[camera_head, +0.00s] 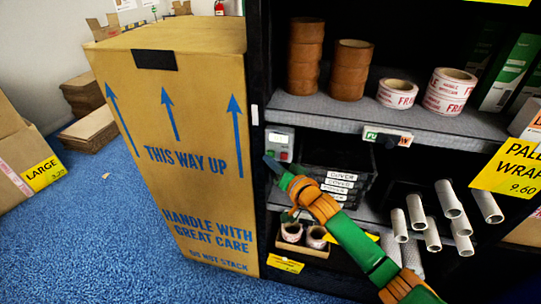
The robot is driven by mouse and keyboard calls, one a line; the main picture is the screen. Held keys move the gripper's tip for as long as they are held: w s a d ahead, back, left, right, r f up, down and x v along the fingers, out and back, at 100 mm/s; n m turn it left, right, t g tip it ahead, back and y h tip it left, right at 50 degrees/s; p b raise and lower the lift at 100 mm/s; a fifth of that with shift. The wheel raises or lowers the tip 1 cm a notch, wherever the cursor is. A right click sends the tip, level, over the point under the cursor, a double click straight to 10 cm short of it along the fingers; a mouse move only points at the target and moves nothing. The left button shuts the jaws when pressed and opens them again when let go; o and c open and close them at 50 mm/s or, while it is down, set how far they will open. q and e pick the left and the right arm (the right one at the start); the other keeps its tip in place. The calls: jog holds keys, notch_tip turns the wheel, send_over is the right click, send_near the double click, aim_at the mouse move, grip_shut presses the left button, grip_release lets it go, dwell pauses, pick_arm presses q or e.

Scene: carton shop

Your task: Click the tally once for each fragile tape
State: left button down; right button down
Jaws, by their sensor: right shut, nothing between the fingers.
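The tally (279,141) looks like a small pale grey box with a little display, fixed at the left end of the shelf front. My right gripper (273,164) is shut and empty, its tip just below and left of the tally's lower part; I cannot tell whether it touches. A single fragile tape (398,93), white with red print, lies on the upper shelf. A stack of fragile tapes (449,91) is right of it. Two pale rolls (291,232) with reddish print sit in a small carton tray low down; their words are unreadable. My left gripper is out of view.
Brown tape stacks (348,70) stand left on the upper shelf (330,112). Cardboard tubes (447,198) stick out at right. A tall carton (175,150) stands close left of the shelf; blue floor is open further left.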

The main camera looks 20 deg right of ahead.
jog(key=shift+w+d, duration=0.25)
jog(key=shift+w, duration=0.1)
dwell(0.8)
jog(key=shift+s+a+p, duration=0.5)
jog(key=shift+s+p, duration=0.1)
jog(key=shift+s, duration=0.15)
jog(key=s+a+p, duration=0.1)
jog(key=s, duration=0.1)
jog(key=s+a+p, duration=0.1)
jog(key=s+p, duration=0.1)
jog(key=shift+a+p, duration=0.3)
jog(key=shift+a, duration=0.1)
